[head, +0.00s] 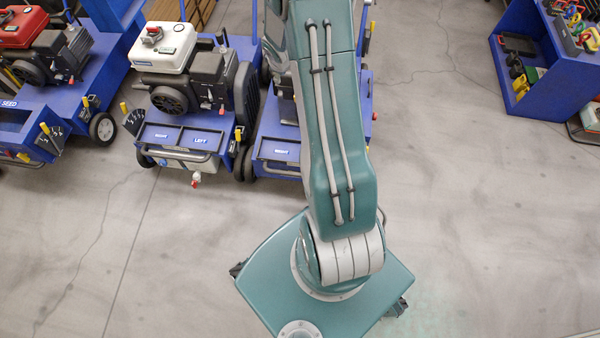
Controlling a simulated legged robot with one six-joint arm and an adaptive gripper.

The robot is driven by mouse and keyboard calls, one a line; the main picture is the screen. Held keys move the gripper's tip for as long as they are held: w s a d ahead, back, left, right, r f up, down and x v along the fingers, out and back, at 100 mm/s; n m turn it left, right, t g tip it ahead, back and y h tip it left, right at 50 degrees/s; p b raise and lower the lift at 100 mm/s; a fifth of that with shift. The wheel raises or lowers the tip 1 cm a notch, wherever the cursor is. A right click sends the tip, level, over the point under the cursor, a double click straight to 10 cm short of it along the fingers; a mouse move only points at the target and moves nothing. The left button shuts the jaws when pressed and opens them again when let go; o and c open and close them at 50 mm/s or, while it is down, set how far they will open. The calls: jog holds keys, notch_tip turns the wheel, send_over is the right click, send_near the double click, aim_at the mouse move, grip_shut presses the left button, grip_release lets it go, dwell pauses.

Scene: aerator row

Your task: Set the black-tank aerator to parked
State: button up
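No black tank shows in the head view. A blue machine (272,128) stands mostly behind my arm. Its top and any tank on it are hidden, so I cannot tell its tank colour. A blue tray with a label (281,152) and a front bar show at its near end. My arm rises from the base and runs up out of the picture, and my gripper is out of view.
A white-tank machine (165,47) stands to its left, with a yellow-handled lever and marked plate (133,118). A red-tank machine (22,27) is further left. A blue tool shelf (545,60) stands at upper right. Grey floor (450,170) is clear on the right.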

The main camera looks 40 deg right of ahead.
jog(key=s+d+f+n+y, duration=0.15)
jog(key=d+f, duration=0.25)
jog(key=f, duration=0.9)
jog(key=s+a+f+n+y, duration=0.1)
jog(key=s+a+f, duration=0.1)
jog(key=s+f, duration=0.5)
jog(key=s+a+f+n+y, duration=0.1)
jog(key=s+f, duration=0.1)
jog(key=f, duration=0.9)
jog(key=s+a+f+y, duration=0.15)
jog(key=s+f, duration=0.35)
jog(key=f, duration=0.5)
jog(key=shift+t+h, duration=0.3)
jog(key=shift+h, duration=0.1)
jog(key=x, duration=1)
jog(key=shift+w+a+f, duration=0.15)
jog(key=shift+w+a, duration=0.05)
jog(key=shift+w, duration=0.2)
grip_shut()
